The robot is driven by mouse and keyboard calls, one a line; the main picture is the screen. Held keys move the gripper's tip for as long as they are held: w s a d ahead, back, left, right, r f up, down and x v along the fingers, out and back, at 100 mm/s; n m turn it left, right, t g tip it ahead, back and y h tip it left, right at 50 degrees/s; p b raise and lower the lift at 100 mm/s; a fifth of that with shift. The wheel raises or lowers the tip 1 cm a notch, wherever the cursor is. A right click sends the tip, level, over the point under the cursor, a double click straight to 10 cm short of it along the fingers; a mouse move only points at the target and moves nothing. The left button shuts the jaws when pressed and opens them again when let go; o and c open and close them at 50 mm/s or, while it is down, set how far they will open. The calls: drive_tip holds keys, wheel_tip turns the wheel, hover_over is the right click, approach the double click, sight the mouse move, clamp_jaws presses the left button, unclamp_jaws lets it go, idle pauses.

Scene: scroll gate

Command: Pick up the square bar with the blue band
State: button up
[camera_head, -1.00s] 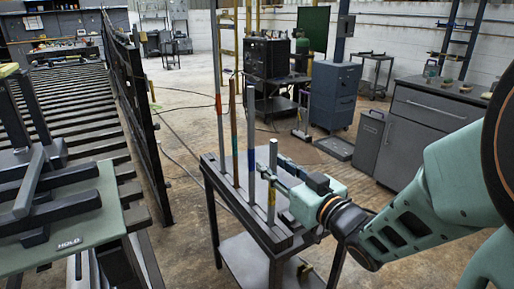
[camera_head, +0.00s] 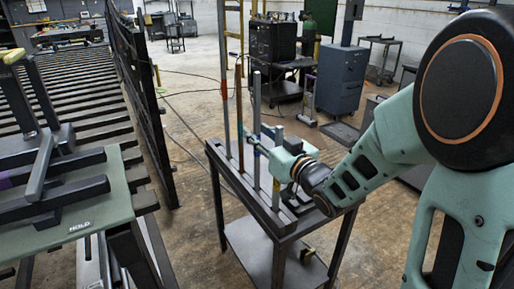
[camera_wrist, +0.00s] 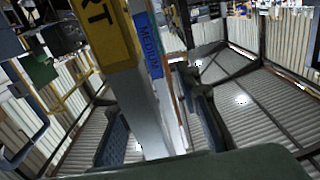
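The square bar with the blue band (camera_head: 256,110) stands upright in the slotted rack top (camera_head: 272,222), between a copper-brown bar (camera_head: 239,115) and a short grey bar (camera_head: 277,175). In the wrist view, a blue label (camera_wrist: 148,45) reading MEDIUM shows beyond a yellow label ending in "RT" (camera_wrist: 105,32). A pale bar face runs between my two spread fingers, with a gap at the right finger. Contact with the blue-banded bar cannot be told.
A tall bar with a red band (camera_head: 225,85) stands at the rack's far end. A black mesh fence (camera_head: 145,110) is to the left, beside a green HOLD table (camera_head: 85,215). A blue-grey cabinet (camera_head: 340,82) stands behind.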

drive_tip(key=shift+w+a, duration=0.4)
drive_tip(key=shift+w, duration=0.15)
clamp_jaws()
drive_tip(key=shift+r, duration=0.15)
